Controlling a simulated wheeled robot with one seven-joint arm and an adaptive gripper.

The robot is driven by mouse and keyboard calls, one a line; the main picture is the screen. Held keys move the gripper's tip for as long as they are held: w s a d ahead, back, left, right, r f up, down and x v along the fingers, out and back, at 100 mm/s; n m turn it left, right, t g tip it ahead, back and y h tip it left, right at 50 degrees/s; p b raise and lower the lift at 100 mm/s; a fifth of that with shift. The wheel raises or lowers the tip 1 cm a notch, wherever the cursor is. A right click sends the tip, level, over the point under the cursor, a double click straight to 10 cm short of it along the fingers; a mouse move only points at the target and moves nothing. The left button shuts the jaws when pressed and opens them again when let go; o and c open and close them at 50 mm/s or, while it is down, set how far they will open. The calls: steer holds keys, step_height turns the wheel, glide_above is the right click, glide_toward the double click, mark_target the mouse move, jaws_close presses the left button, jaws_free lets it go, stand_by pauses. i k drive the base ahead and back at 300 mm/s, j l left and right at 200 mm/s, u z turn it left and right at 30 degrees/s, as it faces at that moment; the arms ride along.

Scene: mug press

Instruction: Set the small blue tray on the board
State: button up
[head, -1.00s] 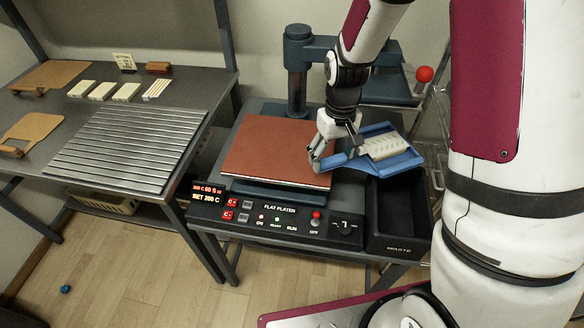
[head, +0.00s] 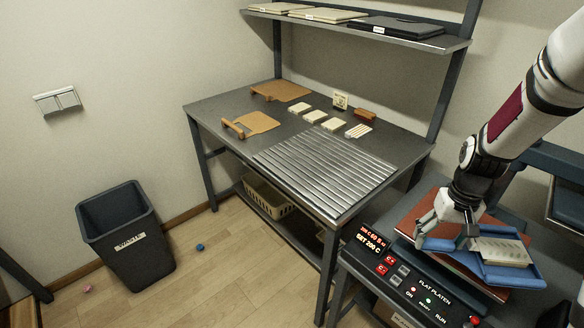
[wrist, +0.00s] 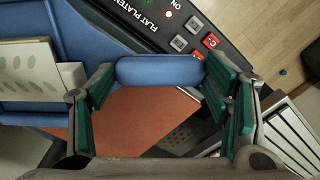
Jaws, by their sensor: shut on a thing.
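My gripper (head: 448,233) is shut on the handle of the small blue tray (head: 524,279). In the wrist view the blue handle (wrist: 160,70) lies between the two green-padded fingers. A pale sheet or slab with faint marks (head: 502,250) lies in the tray. The tray is held over the right part of the press's red-brown pad (head: 416,222); the gap is hard to judge. On the steel table are two tan boards with handles, a near one (head: 256,123) and a far one (head: 282,91). I cannot tell which board is meant.
A ribbed metal rack (head: 325,165) covers the table's near right part. Several pale blocks (head: 314,116), a small sign (head: 340,101) and a brown block (head: 366,114) stand behind it. A shelf (head: 360,28) hangs above. A dark bin (head: 127,240) stands on the floor at left.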

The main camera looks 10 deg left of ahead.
mark_target(326, 161)
steer(key=j+u, duration=0.1)
steer(key=u, duration=0.75)
steer(key=i+j+u, duration=0.1)
steer(key=u, duration=0.35)
steer(key=i+j+u, duration=0.1)
steer(key=i+u, duration=0.35)
steer(key=i+j+z, duration=0.1)
steer(key=i+z, duration=0.35)
steer(key=i, duration=0.3)
steer(key=i+z, duration=0.15)
steer(key=z, duration=0.25)
steer(key=i+z, duration=0.2)
steer(key=z, duration=0.25)
steer(key=i+j+z, duration=0.15)
steer(key=z, duration=0.25)
